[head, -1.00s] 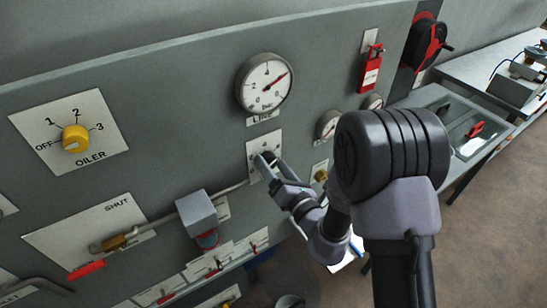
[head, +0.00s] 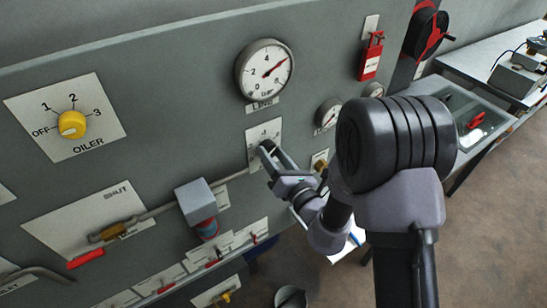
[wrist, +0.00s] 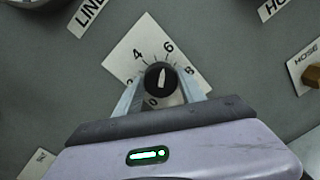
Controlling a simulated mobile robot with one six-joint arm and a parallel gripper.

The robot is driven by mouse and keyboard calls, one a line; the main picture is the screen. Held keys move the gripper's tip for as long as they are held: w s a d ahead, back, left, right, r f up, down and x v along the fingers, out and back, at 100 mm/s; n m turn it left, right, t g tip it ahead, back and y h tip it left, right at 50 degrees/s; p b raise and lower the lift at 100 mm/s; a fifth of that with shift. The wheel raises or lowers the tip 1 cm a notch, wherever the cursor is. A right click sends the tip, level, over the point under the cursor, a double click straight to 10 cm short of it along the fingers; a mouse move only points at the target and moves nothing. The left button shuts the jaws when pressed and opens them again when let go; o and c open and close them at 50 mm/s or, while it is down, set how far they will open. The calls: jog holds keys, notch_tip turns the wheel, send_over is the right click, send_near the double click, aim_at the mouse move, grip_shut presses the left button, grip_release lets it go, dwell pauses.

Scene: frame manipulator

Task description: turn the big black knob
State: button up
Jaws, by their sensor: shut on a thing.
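The black knob (wrist: 161,80) sits on a white dial plate (wrist: 124,58) marked with numbers; 4, 6 and 8 can be read. Its white pointer line stands nearly upright in the wrist view, between the 4 and the 6. My gripper (wrist: 161,92) is shut on the knob, one finger on each side. In the head view my gripper (head: 268,151) is at the white plate (head: 256,133) below the LINE gauge (head: 264,71), and it mostly hides the knob.
A yellow OILER knob (head: 72,125) is at the left. A grey block on a rod (head: 196,204) is left of and below my gripper. A small brass knob (wrist: 312,76) labelled HOSE is close on the right. A red tag (head: 371,60) hangs at upper right.

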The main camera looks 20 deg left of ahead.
jog(key=n+b, duration=0.4)
jog(key=n, duration=0.2)
jog(key=shift+f+y+b, duration=0.15)
jog(key=shift+y+b, duration=0.15)
jog(key=shift+a+n+b, duration=0.1)
jog(key=shift+n+b, duration=1.35)
jog(key=shift+n, duration=0.75)
jog(key=shift+r, duration=0.2)
jog(key=o, duration=1.4)
jog(key=shift+f, duration=0.1)
